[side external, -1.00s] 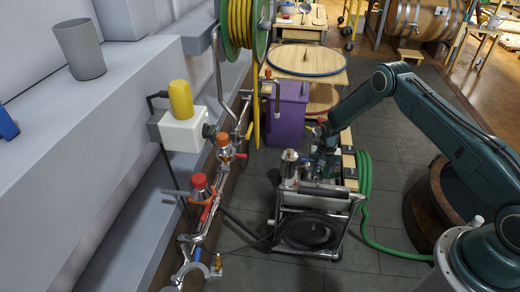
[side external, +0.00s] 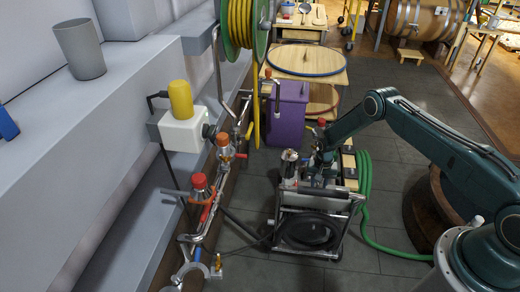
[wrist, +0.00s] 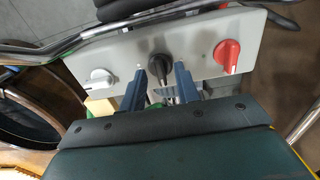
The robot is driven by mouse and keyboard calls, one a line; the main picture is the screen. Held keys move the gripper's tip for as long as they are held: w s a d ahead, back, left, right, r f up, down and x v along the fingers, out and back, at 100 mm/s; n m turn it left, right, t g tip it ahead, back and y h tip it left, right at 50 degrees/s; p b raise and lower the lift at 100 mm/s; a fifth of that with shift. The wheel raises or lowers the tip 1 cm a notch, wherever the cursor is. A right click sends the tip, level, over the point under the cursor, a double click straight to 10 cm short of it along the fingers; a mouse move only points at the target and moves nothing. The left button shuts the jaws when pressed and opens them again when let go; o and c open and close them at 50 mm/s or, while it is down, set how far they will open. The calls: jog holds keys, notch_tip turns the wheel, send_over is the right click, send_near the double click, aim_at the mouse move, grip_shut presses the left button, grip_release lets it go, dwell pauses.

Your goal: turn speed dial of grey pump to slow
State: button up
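The grey pump (side external: 345,197) stands on the floor as a wheeled cart with a metal frame. In the wrist view its pale grey panel (wrist: 115,58) carries a white knob (wrist: 100,78) on the left, a black dial (wrist: 160,66) in the middle and a red knob (wrist: 228,55) on the right. No readable labels show which is the speed dial. My gripper (wrist: 160,73) is open, its two blue fingers apart on either side of the black dial's lower part, with visible gaps. Whether the fingers reach its depth is unclear. In the side view my gripper (side external: 322,165) is over the pump, mostly hidden.
A green hose (side external: 364,190) hangs right of the pump and runs along the floor. A purple bin (side external: 291,115) stands behind. Pipes with red-handled valves (side external: 199,182) rise to the left. A wooden barrel (side external: 425,215) is right, under my arm. Metal bars run near the panel.

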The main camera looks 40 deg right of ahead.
jog(key=shift+f, duration=0.45)
jog(key=shift+c, duration=0.4)
grip_shut()
